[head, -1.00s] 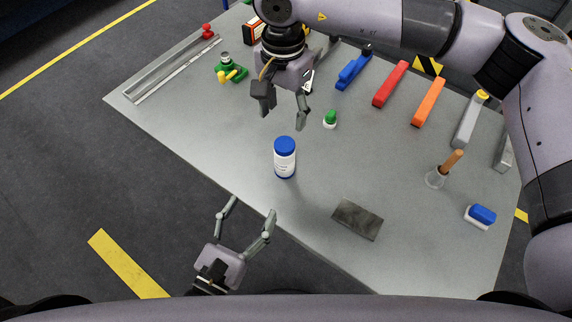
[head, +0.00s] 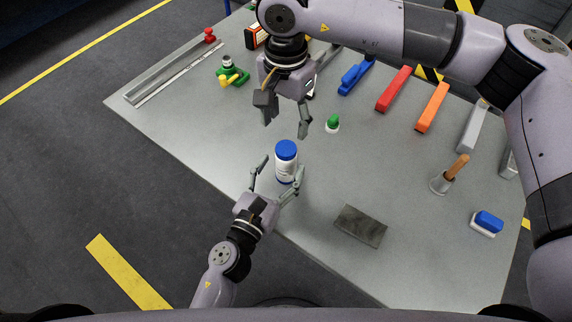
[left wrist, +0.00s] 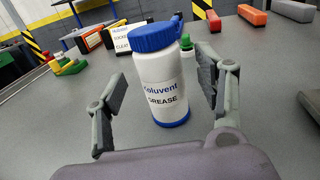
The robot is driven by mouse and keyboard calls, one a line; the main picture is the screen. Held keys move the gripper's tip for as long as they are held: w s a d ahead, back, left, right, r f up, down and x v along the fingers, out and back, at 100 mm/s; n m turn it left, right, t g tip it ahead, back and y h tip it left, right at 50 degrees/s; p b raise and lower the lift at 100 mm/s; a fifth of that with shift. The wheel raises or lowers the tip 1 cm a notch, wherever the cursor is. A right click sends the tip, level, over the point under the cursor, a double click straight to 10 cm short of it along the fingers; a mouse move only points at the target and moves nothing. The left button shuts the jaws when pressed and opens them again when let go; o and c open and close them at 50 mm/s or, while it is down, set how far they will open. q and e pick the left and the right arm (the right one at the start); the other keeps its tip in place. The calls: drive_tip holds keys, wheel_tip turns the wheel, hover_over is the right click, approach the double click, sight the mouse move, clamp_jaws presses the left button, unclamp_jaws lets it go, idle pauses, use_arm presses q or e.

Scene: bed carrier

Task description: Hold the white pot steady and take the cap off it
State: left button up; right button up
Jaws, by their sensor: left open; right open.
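The white pot (head: 286,168) stands upright on the grey table, with its blue cap (head: 286,149) on top. My right gripper (head: 286,128) is open and empty, pointing down above and behind the cap.
A small green-capped bottle (head: 332,124) stands right of the right gripper. A dark flat plate (head: 360,226) lies at front right. Blue, red (head: 393,89) and orange (head: 432,107) blocks line the back right. The table (head: 190,110) is clear left of the pot.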

sight(282, 167)
use_arm(q)
drive_tip(key=shift+x, duration=1.85)
clamp_jaws()
